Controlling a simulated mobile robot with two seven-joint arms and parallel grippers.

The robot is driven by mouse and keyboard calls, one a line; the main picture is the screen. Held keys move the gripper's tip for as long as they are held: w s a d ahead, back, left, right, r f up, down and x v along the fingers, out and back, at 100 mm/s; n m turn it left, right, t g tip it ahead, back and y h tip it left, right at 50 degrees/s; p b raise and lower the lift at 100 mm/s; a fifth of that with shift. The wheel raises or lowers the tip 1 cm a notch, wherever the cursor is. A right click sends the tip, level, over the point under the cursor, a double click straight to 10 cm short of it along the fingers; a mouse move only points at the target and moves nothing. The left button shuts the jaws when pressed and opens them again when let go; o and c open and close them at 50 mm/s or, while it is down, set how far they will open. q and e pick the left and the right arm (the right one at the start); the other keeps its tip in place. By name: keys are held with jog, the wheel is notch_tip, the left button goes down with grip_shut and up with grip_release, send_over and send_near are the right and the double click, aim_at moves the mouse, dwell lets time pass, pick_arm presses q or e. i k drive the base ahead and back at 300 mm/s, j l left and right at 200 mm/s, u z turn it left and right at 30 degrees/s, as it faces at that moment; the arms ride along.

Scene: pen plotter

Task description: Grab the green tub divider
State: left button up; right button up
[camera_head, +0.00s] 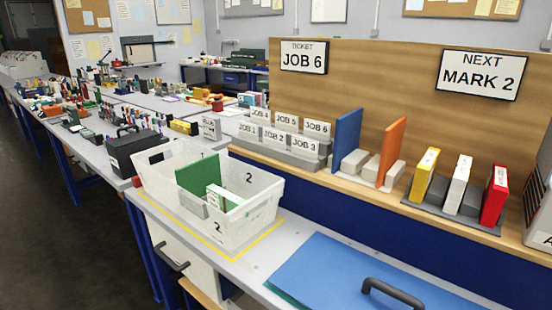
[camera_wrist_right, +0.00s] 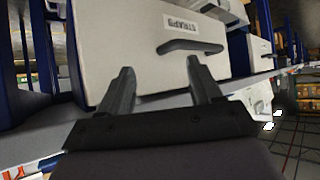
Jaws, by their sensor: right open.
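The green tub divider (camera_head: 203,177) stands upright inside the white tub (camera_head: 262,214), which bears the number 2 and sits on the bench within a yellow outline. A small white-and-green item (camera_head: 222,197) leans beside the divider in the tub. My right gripper (camera_wrist_right: 157,80) is open and empty in the right wrist view, in front of a drawer front labelled STRAPS (camera_wrist_right: 140,50) with a dark handle. Neither gripper shows in the head view.
A blue board or folder (camera_head: 365,275) with a dark handle near it lies right of the tub. A dark box (camera_head: 135,150) stands behind left. Job tickets (camera_head: 280,140), blue and orange panels (camera_head: 347,140) and colored boxes stand on the rear shelf.

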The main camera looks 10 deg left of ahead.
aim_at(194, 178)
jog(key=i+j+z, duration=0.1)
jog(key=j+z, duration=0.3)
jog(key=j, duration=0.8)
jog(key=j+z, duration=0.35)
jog(key=j, duration=0.9)
